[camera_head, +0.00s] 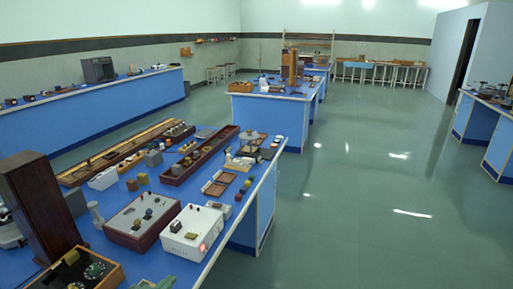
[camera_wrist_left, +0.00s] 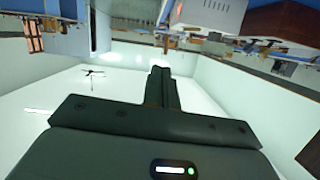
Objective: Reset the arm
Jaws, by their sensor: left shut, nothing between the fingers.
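My left gripper (camera_wrist_left: 161,75) shows in the left wrist view, its dark fingers closed together with nothing between them. It points into open air, with no object touching it. My right gripper is not in view. The near blue bench (camera_head: 262,185) fills the lower left of the head view and carries instruments. A white box with knobs (camera_head: 190,232) and a grey-topped box with a dark red base (camera_head: 142,220) stand near its front.
A tall dark wooden box (camera_head: 40,205) stands at the left, behind an open wooden case (camera_head: 75,272). Long wooden trays (camera_head: 200,155) lie farther back. The green floor (camera_head: 370,210) on the right is clear. More blue benches (camera_head: 275,108) stand beyond.

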